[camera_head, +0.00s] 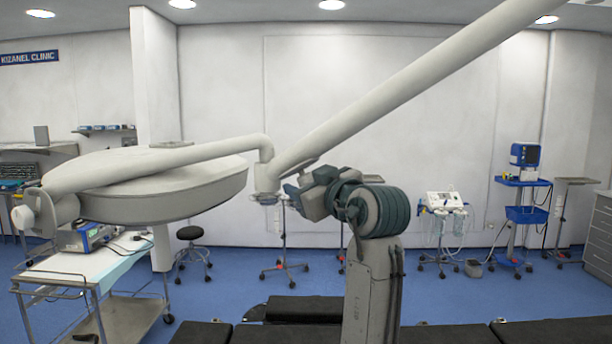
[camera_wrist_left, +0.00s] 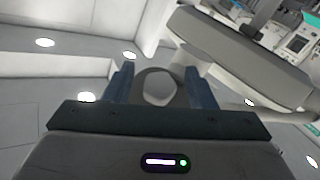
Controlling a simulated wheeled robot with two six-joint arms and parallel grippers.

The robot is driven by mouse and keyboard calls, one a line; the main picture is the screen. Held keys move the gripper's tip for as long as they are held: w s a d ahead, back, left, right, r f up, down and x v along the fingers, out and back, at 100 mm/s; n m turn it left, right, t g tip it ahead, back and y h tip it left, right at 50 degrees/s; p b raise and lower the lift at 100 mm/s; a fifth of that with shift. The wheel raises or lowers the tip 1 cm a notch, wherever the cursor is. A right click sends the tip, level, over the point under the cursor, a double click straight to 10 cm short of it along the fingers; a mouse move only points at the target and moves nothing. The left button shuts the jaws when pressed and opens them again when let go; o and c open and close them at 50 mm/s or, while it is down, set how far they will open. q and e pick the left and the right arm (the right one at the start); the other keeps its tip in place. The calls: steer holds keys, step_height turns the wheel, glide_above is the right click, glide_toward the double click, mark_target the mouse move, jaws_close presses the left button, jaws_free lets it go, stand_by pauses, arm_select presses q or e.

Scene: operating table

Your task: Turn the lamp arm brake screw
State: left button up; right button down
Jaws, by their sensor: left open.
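The surgical lamp's pale arm (camera_head: 410,90) slopes down from the upper right to a vertical joint (camera_head: 265,178). The brake screw cannot be told apart clearly; a small grey part shows at the joint's lower end (camera_head: 265,198). My left gripper (camera_head: 288,193) is just right of and close to this lower end. In the left wrist view the open fingers (camera_wrist_left: 160,88) stand either side of a rounded pale end with a darker ring (camera_wrist_left: 158,87). I cannot tell whether they touch it. My right gripper is not in view.
The large lamp head (camera_head: 165,190) hangs left of the joint, and fills the upper right of the wrist view (camera_wrist_left: 240,60). Black operating table pads (camera_head: 450,334) lie below. A white trolley (camera_head: 70,270) stands at left; medical carts (camera_head: 522,200) stand at the right back.

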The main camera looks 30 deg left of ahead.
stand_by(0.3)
arm_select(q)
steer(key=shift+a, duration=0.15)
steer(key=c, duration=1)
steer(key=shift+r+g, duration=0.1)
steer(key=shift+g, duration=0.5)
steer(key=n+g, duration=0.1)
steer(key=g, duration=0.2)
steer(key=shift+g+y, duration=0.4)
steer(key=n+g+b, duration=0.1)
steer(key=g, duration=0.3)
steer(key=shift+n+g, duration=0.3)
steer(key=shift+n, duration=0.1)
steer(key=n+g+h, duration=0.1)
steer(key=g, duration=0.3)
steer(key=n+g, duration=0.1)
steer(key=g, duration=0.3)
steer(key=shift+s+h+b, duration=0.1)
steer(key=shift+h+b, duration=0.25)
steer(key=shift+h, duration=0.05)
steer(key=shift+g, duration=0.3)
